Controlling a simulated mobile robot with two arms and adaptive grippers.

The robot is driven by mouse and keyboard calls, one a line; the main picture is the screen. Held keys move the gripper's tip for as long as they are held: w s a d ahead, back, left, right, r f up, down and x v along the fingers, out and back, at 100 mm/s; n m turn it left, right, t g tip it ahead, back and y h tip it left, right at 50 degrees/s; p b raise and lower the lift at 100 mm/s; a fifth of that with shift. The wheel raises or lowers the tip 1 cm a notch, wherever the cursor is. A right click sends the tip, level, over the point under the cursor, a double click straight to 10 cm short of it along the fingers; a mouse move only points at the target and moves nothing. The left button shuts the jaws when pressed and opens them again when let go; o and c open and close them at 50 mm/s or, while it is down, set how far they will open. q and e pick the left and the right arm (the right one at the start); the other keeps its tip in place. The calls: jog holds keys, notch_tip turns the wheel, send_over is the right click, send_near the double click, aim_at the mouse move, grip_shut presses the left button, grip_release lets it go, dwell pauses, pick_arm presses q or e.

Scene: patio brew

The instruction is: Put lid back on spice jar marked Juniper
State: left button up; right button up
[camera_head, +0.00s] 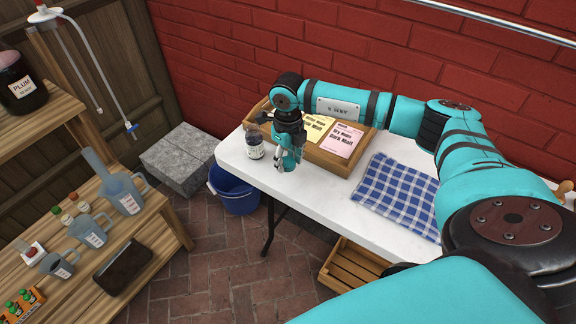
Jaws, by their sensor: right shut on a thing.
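A glass jar (254,144) with a white label stands upright near the left end of the white table (330,190). Its contents look dark, and its label is too small to read. My right gripper (286,164) points down just to the right of the jar, low over the tabletop and apart from the jar. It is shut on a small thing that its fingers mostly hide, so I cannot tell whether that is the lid. I cannot make out a lid elsewhere on the table. My left gripper is not in view.
A wooden tray (328,158) with yellow and pink cards lies behind the gripper. A blue checked cloth (396,195) lies to the right. A blue bucket (234,192) stands below the table's left end. Wooden shelves (150,222) with jugs stand at left. The table's front middle is clear.

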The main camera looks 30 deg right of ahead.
pick_arm(q)
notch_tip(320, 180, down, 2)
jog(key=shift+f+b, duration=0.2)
jog(key=shift+b, duration=0.9)
pick_arm(e)
jog(key=s+a+r, duration=0.1)
jog(key=s+a, duration=0.7)
jog(key=s, duration=0.5)
jog(key=shift+a, duration=0.15)
